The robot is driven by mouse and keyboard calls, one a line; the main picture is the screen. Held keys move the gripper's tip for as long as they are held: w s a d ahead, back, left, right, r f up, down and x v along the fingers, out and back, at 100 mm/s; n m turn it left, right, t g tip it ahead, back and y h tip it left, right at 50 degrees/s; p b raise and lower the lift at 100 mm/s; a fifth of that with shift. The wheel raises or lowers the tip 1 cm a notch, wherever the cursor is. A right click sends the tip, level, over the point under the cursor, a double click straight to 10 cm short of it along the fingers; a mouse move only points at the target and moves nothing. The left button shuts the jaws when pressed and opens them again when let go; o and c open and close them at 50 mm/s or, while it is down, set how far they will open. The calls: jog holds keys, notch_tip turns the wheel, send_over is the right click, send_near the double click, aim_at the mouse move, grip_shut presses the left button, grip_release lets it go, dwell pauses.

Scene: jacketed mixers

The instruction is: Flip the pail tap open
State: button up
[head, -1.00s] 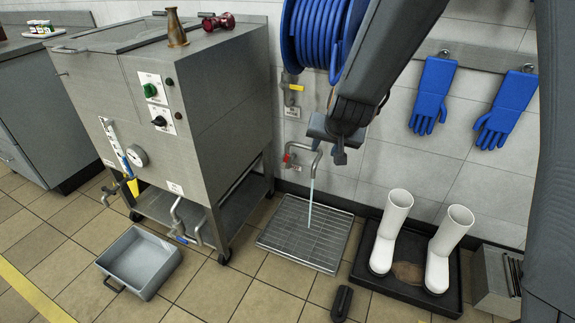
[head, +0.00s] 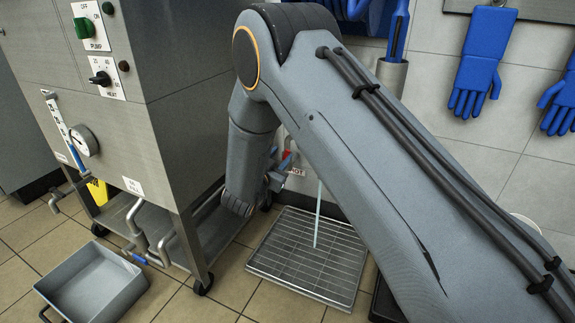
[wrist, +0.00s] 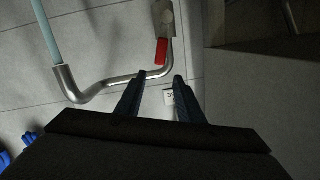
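A wall tap with a bent metal spout (wrist: 110,84) and a red lever (wrist: 161,52) shows in the wrist view. A pale blue stream (wrist: 45,32) comes from its spout. In the head view the lever (head: 287,153) shows small beside my arm, which hides most of the tap. The stream (head: 318,215) falls onto a floor grate (head: 300,288). My gripper (wrist: 160,76) is open and empty, its two dark fingertips apart, close to the lever in the wrist view. I cannot tell whether either finger touches the lever or pipe. No pail shows; no label naming this tap is readable.
A steel mixer cabinet (head: 165,140) stands just left of my arm, with pipes and a blue-handled valve (head: 138,257) low down. A grey pan (head: 95,285) sits on the floor before it. Blue gloves (head: 476,75) hang on the wall at right. A small label (wrist: 168,97) is behind my fingers.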

aim_at(286, 155)
jog(key=shift+m+t+h, duration=0.3)
jog(key=shift+t+h, duration=0.1)
jog(key=shift+h, duration=0.4)
jog(key=shift+w+d+f+b, duration=0.25)
jog(key=shift+w+f+b, duration=0.35)
jog(key=shift+w+b, duration=0.55)
jog(key=shift+w+d+f+b, duration=0.25)
jog(key=shift+w+f+b, duration=0.5)
jog(key=shift+w, duration=0.65)
jog(key=shift+w+d+f+b, duration=0.25)
jog(key=shift+w+f+b, duration=0.25)
jog(key=shift+w+b, duration=0.7)
jog(key=shift+w, duration=0.1)
jog(key=shift+c, duration=0.2)
grip_shut()
